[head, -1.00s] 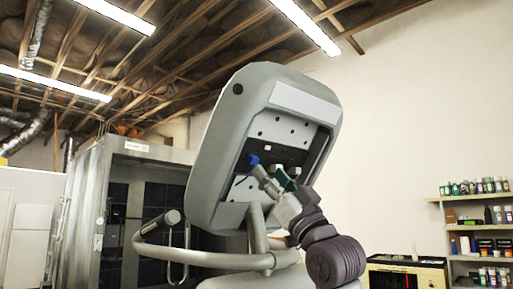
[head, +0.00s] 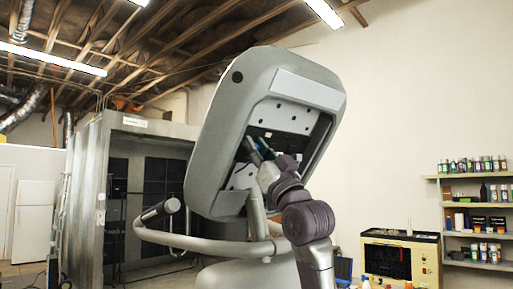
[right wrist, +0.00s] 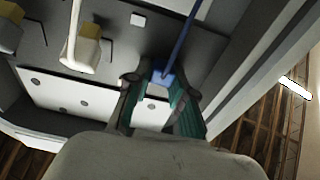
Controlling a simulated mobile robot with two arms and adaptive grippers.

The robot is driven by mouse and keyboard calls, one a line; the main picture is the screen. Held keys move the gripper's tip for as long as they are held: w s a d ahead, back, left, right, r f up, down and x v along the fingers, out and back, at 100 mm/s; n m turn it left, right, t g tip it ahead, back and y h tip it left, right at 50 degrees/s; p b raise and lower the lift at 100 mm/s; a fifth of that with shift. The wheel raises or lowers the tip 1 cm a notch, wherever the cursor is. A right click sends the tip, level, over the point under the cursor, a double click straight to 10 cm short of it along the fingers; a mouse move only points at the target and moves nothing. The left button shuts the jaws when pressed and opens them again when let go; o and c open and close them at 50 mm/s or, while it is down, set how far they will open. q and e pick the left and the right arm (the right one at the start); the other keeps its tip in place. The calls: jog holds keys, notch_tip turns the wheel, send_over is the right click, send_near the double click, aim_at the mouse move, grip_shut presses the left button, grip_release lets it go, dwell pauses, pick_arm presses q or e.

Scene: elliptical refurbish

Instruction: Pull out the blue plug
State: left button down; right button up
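The blue plug (right wrist: 162,79) sits low on the machine's recessed back panel in the right wrist view, with a blue cable (right wrist: 186,35) running from it to the top edge. My right gripper (right wrist: 160,92) has its two teal-padded fingers on either side of the plug. Gaps seem to show between pads and plug, so the fingers look open around it; contact is not clear. In the head view my right gripper (head: 259,149) reaches into the recess of the tilted grey machine (head: 222,130) and mostly hides the plug. My left gripper is not in view.
The recess side wall (right wrist: 245,70) is close on the right. A curved handrail (head: 205,243) runs below the machine. Shelves (head: 478,222) stand far right.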

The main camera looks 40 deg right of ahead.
grip_shut()
jog(key=shift+b+v, duration=0.8)
jog(key=shift+f, duration=0.1)
jog(key=shift+o, duration=2)
grip_release()
jog(key=o, duration=0.3)
jog(key=shift+s, duration=0.15)
